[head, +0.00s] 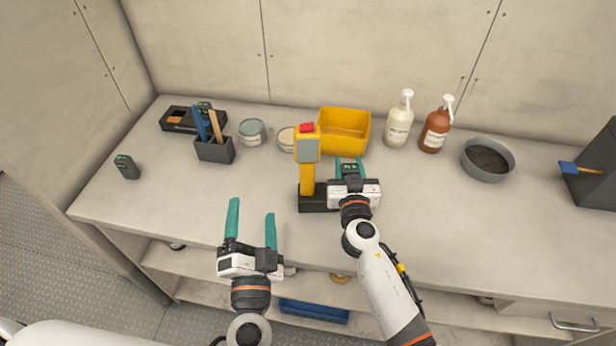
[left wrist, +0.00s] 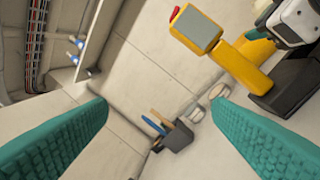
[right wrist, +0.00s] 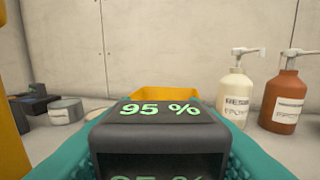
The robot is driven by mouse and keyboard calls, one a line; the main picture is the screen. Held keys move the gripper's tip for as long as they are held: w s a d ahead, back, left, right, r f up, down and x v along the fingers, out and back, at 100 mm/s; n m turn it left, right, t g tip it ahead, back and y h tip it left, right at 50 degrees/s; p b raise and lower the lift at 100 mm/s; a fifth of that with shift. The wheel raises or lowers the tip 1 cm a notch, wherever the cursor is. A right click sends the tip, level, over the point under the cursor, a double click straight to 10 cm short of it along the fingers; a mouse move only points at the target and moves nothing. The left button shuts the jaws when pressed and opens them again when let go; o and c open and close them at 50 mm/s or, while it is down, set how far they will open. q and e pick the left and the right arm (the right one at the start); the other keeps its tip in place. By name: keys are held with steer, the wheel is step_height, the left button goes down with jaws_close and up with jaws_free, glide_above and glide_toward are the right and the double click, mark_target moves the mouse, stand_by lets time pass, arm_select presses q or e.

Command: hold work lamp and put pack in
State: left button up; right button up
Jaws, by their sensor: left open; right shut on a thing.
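The work lamp (head: 307,178) stands on the bench, yellow with a red top, a grey face and a black foot (head: 315,199). It also shows in the left wrist view (left wrist: 225,50). My right gripper (head: 351,168) is shut on a dark pack (right wrist: 155,135) whose green display reads 95 %. The pack is just right of the lamp's post; whether it touches the foot is hidden. A second dark pack (head: 127,167) with a green display stands at the bench's left.
A black charger tray (head: 178,120), a tool holder (head: 215,151), tins (head: 252,132), a yellow bin (head: 343,130), two pump bottles (head: 398,122) (head: 436,130) and a grey bowl (head: 488,160) line the back. The bench front left of the lamp is clear.

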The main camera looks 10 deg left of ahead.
arm_select(q)
step_height(320, 180, up, 3)
steer(key=w+d+n+y, duration=0.1)
steer(key=w+d+n, duration=0.1)
steer(key=n, duration=0.2)
steer(key=n+g+h, duration=0.2)
steer(key=n, duration=0.4)
glide_toward(307, 135)
step_height(307, 135, down, 3)
steer(key=w, duration=0.2)
steer(key=x, duration=1.1)
steer(key=shift+w+a+f, duration=0.1)
steer(key=shift+w+a, duration=0.15)
steer(key=c, duration=1.4)
